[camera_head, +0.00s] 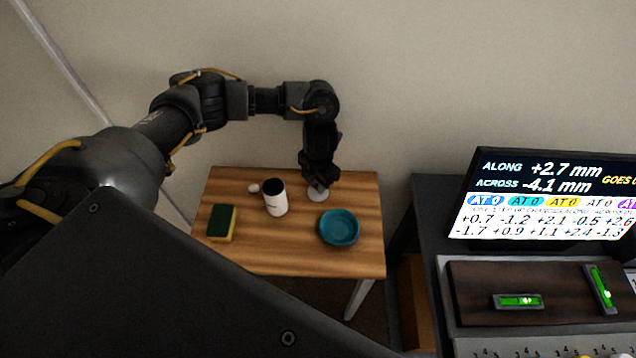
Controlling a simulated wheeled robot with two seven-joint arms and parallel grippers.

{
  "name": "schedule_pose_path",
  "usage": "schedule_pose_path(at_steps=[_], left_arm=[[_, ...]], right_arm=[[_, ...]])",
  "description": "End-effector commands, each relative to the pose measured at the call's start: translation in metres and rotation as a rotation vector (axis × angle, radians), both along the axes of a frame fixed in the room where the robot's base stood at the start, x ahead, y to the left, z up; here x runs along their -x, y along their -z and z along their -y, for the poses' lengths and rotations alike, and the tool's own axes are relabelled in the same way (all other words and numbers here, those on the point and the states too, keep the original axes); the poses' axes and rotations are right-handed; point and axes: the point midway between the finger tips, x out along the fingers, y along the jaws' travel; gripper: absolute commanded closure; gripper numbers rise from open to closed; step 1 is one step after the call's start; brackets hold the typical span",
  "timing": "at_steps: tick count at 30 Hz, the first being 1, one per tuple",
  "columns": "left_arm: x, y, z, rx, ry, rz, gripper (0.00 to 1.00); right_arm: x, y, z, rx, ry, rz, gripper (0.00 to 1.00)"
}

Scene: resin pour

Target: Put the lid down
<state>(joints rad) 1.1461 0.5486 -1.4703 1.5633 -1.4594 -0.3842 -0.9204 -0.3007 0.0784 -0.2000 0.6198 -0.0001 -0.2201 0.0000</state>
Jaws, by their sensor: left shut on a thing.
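My left gripper (317,183) points down over the back right part of the small wooden table. It is shut on a white round piece (318,194), which looks like the lid. The gripper hides part of it, and I cannot tell whether it touches the table or is just above it. A white container (276,204) with a dark top stands to the left of the gripper. My right gripper is not in view.
The wooden table (285,254) also bears a teal bowl (339,228), a green and yellow sponge (221,223) and a small white object (254,188). A dark bench with a screen (545,195) and a dark block with green levels (530,280) stands at right.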

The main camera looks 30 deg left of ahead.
Motion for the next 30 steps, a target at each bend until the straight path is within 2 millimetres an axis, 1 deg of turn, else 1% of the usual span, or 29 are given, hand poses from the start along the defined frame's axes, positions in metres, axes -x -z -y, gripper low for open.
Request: schedule_pose_path(at_steps=[2, 8, 12, 13, 18, 26, 29, 30], left_arm=[[0.000, 0.004, 0.000, 0.000, -0.002, -0.001, 1.00], [0.000, 0.004, 0.000, 0.000, 0.000, 0.000, 1.00], [0.000, 0.008, 0.000, 0.000, 0.000, 0.000, 1.00], [0.000, 0.008, 0.000, 0.000, 0.000, 0.000, 0.83], [0.000, 0.006, 0.000, 0.000, -0.001, 0.000, 0.61], [0.000, 0.005, 0.000, 0.000, -0.001, 0.000, 0.61], [-0.001, -0.001, 0.000, 0.000, 0.000, 0.002, 0.61], [-0.001, -0.005, 0.000, 0.000, 0.003, 0.004, 0.61]], right_arm=[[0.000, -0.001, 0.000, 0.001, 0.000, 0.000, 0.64], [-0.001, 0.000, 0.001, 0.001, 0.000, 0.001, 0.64], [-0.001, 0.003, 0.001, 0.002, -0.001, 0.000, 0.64], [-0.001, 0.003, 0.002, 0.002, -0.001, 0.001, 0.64], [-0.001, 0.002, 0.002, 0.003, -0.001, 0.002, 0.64], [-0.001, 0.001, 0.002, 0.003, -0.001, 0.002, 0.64], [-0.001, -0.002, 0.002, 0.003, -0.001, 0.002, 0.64], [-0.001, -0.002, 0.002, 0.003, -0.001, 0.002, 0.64]])
